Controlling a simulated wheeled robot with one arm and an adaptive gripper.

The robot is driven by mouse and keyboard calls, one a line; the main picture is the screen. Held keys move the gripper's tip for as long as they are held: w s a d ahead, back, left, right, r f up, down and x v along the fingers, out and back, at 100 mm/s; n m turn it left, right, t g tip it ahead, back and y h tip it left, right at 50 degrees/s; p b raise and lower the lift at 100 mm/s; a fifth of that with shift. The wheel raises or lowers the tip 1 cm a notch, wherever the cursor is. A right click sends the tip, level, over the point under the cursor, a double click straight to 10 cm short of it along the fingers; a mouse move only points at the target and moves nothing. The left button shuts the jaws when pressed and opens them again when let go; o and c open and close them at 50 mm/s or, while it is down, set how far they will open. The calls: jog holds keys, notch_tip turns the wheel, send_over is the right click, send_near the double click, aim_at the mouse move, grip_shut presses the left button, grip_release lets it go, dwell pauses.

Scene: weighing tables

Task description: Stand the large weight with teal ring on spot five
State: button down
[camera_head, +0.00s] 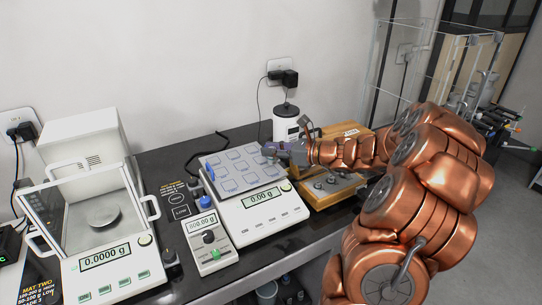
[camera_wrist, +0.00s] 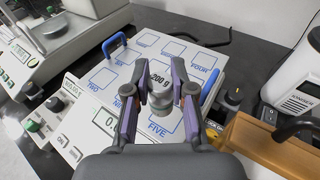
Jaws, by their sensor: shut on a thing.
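My gripper (camera_wrist: 160,92) is shut on a silver metal weight (camera_wrist: 162,80) marked "200 g". The weight is upright between the fingers, over the numbered board at the square labelled FIVE (camera_wrist: 160,129). I cannot tell whether its base touches the board. In the head view my gripper (camera_head: 270,150) is over the right part of the blue-marked board (camera_head: 226,184); the weight is not clear there. The board (camera_wrist: 116,64) shows several outlined squares with number words and blue handles.
The board rests on a balance reading 0.00 g (camera_head: 262,198). A wooden weight box (camera_head: 335,192) and a white jar-like device (camera_head: 286,124) are to its right and behind. A glass-shielded balance (camera_head: 88,225) is at left, with a small control box (camera_head: 208,240) between.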

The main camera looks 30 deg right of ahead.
jog(key=shift+w+d, duration=0.2)
jog(key=shift+w, duration=0.3)
jog(key=shift+f, duration=1.75)
jog(key=shift+f, duration=0.15)
jog(key=c, duration=1)
grip_release()
